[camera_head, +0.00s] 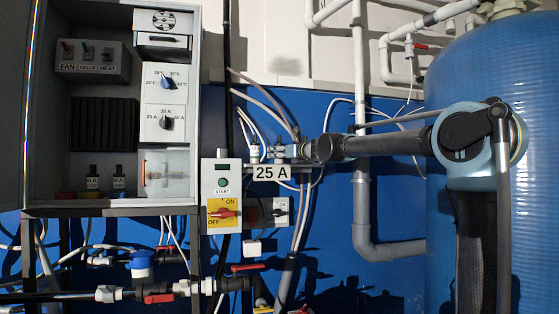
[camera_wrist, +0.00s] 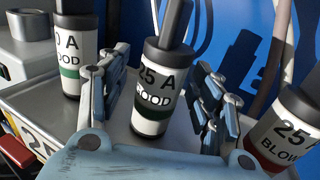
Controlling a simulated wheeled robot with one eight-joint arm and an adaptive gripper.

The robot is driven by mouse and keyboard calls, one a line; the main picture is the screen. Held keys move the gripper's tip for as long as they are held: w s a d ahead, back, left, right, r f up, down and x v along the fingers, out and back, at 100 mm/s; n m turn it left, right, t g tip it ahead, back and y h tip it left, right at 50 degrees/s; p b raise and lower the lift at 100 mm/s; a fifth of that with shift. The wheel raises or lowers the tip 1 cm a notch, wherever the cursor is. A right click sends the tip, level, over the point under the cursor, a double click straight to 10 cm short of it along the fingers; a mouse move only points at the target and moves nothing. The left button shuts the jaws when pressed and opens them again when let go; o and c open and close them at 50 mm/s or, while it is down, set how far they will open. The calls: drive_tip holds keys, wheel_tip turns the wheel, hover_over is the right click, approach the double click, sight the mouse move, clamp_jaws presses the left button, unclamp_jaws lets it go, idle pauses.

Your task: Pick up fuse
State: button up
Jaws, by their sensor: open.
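A 25 A GOOD fuse (camera_wrist: 154,92), a dark-capped cylinder with a white label and green band, stands upright between the two fingers of my gripper (camera_wrist: 156,98) in the wrist view. The fingers are open, with a visible gap to the fuse on both sides. Another GOOD fuse (camera_wrist: 72,50) stands left of the left finger, its rating partly cut off. A 25 A fuse marked BLOW, with a red band (camera_wrist: 285,135), stands at the right and is partly cut off. In the head view my gripper (camera_head: 277,152) is at the small shelf (camera_head: 272,173) labelled 25 A.
An open grey cabinet (camera_head: 28,110) with knobs and two dark fuse-like parts (camera_head: 92,178) is at the left. A START and ON/OFF switch box (camera_head: 222,195) sits just left of the shelf. Pipes and cables run around it, and a large blue tank (camera_head: 450,230) is at the right.

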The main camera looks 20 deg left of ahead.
drive_tip(key=c, duration=1.3)
